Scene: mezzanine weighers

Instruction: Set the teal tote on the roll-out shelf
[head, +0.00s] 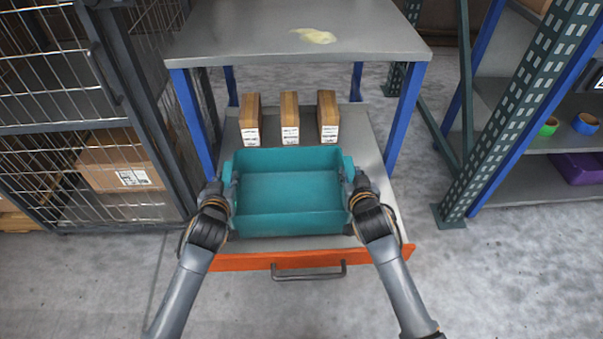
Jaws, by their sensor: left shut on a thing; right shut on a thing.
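The teal tote (290,222) is upright and looks empty in the middle of the head view. It is over the front part of the roll-out shelf (376,148), which is pulled out and has an orange front edge with a grey handle. I cannot tell whether the tote's base touches the shelf. My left gripper (228,190) is shut on the tote's left side. My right gripper (354,188) is shut on its right side. The fingertips are partly hidden against the tote's ends.
Three brown boxes (290,118) stand in a row on the shelf behind the tote. A grey tabletop (290,45) on blue legs covers the shelf's rear. A wire cage (60,100) stands at left, a green rack post (500,120) at right. Shelf space beside the boxes is bare.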

